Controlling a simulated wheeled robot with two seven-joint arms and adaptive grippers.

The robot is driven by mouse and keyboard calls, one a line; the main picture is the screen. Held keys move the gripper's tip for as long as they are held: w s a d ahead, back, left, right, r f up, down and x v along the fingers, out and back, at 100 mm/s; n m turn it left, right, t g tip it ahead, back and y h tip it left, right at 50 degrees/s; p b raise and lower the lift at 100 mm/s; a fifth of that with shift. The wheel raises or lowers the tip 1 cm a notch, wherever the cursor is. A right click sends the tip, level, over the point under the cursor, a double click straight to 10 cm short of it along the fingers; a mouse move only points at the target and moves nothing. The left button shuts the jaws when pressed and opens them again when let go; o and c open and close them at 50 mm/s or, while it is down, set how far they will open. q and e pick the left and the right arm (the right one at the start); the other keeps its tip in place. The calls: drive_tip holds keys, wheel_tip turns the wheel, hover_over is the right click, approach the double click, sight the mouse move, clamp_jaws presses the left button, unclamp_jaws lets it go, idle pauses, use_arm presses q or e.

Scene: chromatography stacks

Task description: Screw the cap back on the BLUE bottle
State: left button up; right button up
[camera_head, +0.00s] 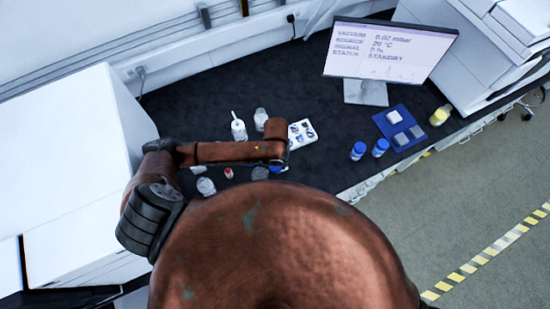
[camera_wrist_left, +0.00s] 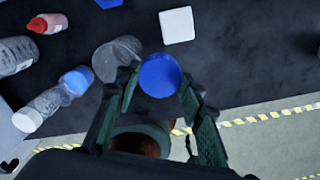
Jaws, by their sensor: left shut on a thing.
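My left gripper (camera_wrist_left: 160,88) is shut on a round blue cap (camera_wrist_left: 160,75), with one dark finger on each side of it in the left wrist view. The cap shows as a plain disc, and I cannot tell whether anything is under it. A bit of blue (camera_head: 280,169) shows below the end of my left arm in the head view, where the fingers are hidden. A clear bottle with a blue band or top (camera_wrist_left: 75,82) is left of the gripper in the left wrist view. Two blue-topped bottles (camera_head: 358,151) (camera_head: 380,147) stand farther right. My right gripper is not in view.
Near the gripper are a clear round item (camera_wrist_left: 117,58), a red-topped vial (camera_wrist_left: 47,23), a clear bottle (camera_wrist_left: 15,55) and a white square (camera_wrist_left: 177,25). A white wash bottle (camera_head: 238,127), a white tray (camera_head: 301,133) and a monitor (camera_head: 390,50) stand behind. The table's front edge is close.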

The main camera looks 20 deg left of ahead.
use_arm(q)
drive_tip(key=shift+s+d+r, duration=0.15)
drive_tip(key=shift+s+d, duration=0.05)
drive_tip(key=shift+s, duration=0.05)
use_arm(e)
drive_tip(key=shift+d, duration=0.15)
use_arm(q)
drive_tip(key=shift+w, duration=0.1)
drive_tip(key=shift+w+a+n, duration=0.1)
drive_tip(key=shift+w+n, duration=0.1)
drive_tip(key=shift+n, duration=0.1)
drive_tip(key=w+a+r+n+b, duration=0.2)
drive_tip(key=w+r+n+b, duration=0.3)
drive_tip(key=n, duration=1)
drive_tip(key=w+a+r+n+b, duration=0.2)
drive_tip(key=w+r+n+b, duration=0.3)
drive_tip(key=r+n, duration=0.5)
drive_tip(key=w+n, duration=0.1)
drive_tip(key=n, duration=0.5)
drive_tip(key=shift+w+a+b, duration=0.2)
drive_tip(key=shift+w+b, duration=0.05)
drive_tip(key=shift+b, duration=0.15)
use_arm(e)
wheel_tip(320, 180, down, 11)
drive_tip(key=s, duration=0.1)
